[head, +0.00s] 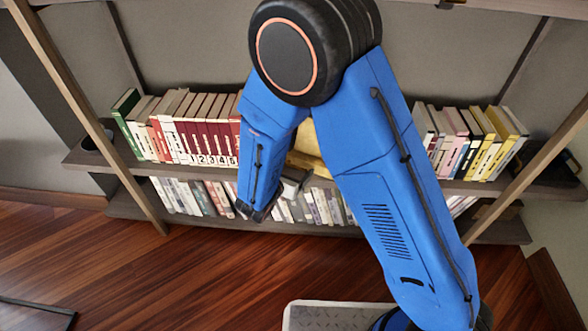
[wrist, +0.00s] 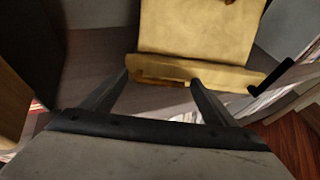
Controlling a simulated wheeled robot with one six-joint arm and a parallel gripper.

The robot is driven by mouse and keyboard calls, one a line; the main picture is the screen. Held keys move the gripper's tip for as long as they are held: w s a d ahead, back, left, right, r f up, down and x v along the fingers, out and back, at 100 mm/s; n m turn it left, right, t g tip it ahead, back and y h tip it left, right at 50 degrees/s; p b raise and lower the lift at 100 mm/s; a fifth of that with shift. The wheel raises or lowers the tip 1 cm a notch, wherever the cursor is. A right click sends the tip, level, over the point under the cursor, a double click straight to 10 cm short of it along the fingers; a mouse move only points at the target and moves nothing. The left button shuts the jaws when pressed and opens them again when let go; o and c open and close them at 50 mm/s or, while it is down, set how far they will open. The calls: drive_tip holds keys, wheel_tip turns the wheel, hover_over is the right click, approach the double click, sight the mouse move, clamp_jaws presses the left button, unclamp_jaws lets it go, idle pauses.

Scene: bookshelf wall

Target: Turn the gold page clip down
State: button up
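A tan-gold stand (wrist: 200,30) with a flat upright panel and a ledge (wrist: 232,76) along its foot fills the upper middle of the wrist view. In the head view a bit of the stand (head: 306,162) shows behind my arm. My gripper (wrist: 160,78) is open, its two dark fingers apart at the ledge's left part. A small gold-brown piece (wrist: 160,82) shows on the ledge between the fingertips; I cannot tell whether it is the page clip or whether the fingers touch it. A small dark piece (wrist: 229,2) shows at the panel's top edge.
The stand is on a wooden shelf (wrist: 90,55). Numbered red books (head: 205,140) stand to its left, and pink and yellow books (head: 480,140) to its right. A lower shelf (head: 330,230) holds more books.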

drive_tip(key=shift+s, duration=0.1)
drive_tip(key=v, duration=1.7)
drive_tip(key=shift+a, duration=0.15)
drive_tip(key=d+r+m+g+h, duration=0.1)
drive_tip(key=d+r+m+g, duration=0.3)
drive_tip(key=d, duration=0.5)
drive_tip(key=d+r+m+g, duration=0.1)
drive_tip(key=d+r+m, duration=0.2)
drive_tip(key=d+m, duration=0.45)
drive_tip(key=d+r+m+g+h, duration=0.1)
drive_tip(key=d+r+m+g, duration=0.25)
drive_tip(key=d, duration=0.65)
drive_tip(key=s+d+r+m+y, duration=0.7)
drive_tip(key=s+d+r+m, duration=0.2)
drive_tip(key=s+d+m, duration=0.3)
drive_tip(key=s+m+t, duration=0.1)
drive_tip(key=s+m, duration=0.1)
drive_tip(key=m, duration=0.2)
drive_tip(key=shift+d+r, duration=0.2)
drive_tip(key=shift+d, duration=0.1)
